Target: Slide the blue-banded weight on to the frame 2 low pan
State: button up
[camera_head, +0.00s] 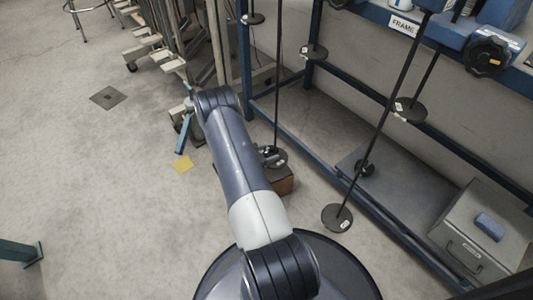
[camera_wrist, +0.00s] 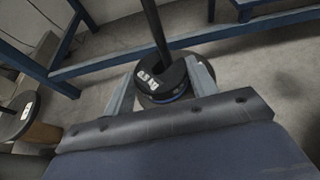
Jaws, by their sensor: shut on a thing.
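My gripper (camera_wrist: 162,82) is shut on a dark round weight (camera_wrist: 150,85), with one finger on each side. The weight has a white label on top and a blue band (camera_wrist: 176,98) low on its side. A dark upright rod (camera_wrist: 156,25) meets the weight at its middle. In the head view my gripper (camera_head: 266,151) is partly behind my arm, beside a dark low pan (camera_head: 277,160) at the foot of a hanging rod. Whether the weight rests fully on the pan is hidden. The frame's sign (camera_head: 403,26) reads FRAME; its number is not readable.
A brown block (camera_head: 284,183) stands by the low pan. Another labelled disc (camera_wrist: 14,118) is at the left of the wrist view. A second rod ends in a disc (camera_head: 337,218). Blue frame rails (camera_head: 385,232) run behind. A grey box (camera_head: 480,240) is at right. Open floor lies left.

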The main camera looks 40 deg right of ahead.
jog(key=shift+s+d, duration=0.4)
jog(key=shift+s, duration=0.15)
jog(key=shift+f+b, duration=0.4)
jog(key=shift+b, duration=0.2)
dwell(0.7)
jog(key=o, duration=1.3)
jog(key=shift+a, duration=0.1)
jog(key=shift+p+v, duration=0.65)
jog(key=shift+v, duration=2.8)
jog(key=shift+b+x, duration=0.65)
jog(key=shift+x, duration=2.7)
jog(key=shift+a+r, duration=0.1)
